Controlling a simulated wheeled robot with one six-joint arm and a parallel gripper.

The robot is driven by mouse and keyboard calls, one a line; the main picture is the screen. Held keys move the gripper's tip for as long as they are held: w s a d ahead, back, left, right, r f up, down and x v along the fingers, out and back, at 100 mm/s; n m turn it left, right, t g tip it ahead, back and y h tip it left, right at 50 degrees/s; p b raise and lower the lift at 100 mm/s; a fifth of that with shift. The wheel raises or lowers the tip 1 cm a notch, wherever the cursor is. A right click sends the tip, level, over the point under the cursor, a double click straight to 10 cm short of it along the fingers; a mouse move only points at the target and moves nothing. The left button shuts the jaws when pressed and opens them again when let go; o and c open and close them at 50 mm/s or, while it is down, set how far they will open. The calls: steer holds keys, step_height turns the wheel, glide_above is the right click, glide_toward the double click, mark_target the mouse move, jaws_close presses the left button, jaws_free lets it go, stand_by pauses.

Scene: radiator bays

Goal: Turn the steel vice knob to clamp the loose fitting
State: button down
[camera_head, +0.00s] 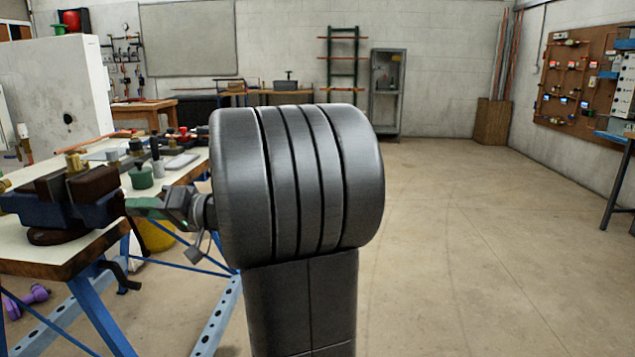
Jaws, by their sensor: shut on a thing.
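The blue and dark vice (85,208) stands on the near corner of the workbench at the left. A brass-coloured fitting (74,162) sits upright at the top of its jaws; I cannot tell how tightly it is held. My gripper (135,207) reaches in from the right and is shut at the vice's right end, where the steel vice knob is. The fingers hide the knob almost wholly. My dark arm fills the middle of the view and covers part of the bench behind it.
The workbench (45,268) also bears a green pot (140,177), dark bottles and small tools. A bent crank handle (122,275) hangs below the bench edge. A yellow bucket (156,235) stands under the bench. The floor (460,250) at the right is clear.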

steer(key=m+p, duration=1.4)
steer(key=shift+r+m, duration=0.2)
steer(key=shift+m, duration=0.1)
steer(key=c, duration=1.4)
jaws_free()
steer(key=shift+f, duration=0.35)
steer(key=shift+o, duration=0.6)
steer(key=shift+d+r+b, duration=0.1)
steer(key=shift+b, duration=0.2)
steer(key=shift+d, duration=0.1)
steer(key=d, duration=0.6)
steer(key=shift+s+d+b, duration=0.25)
steer(key=shift+d+b, duration=0.1)
steer(key=shift+b, duration=0.05)
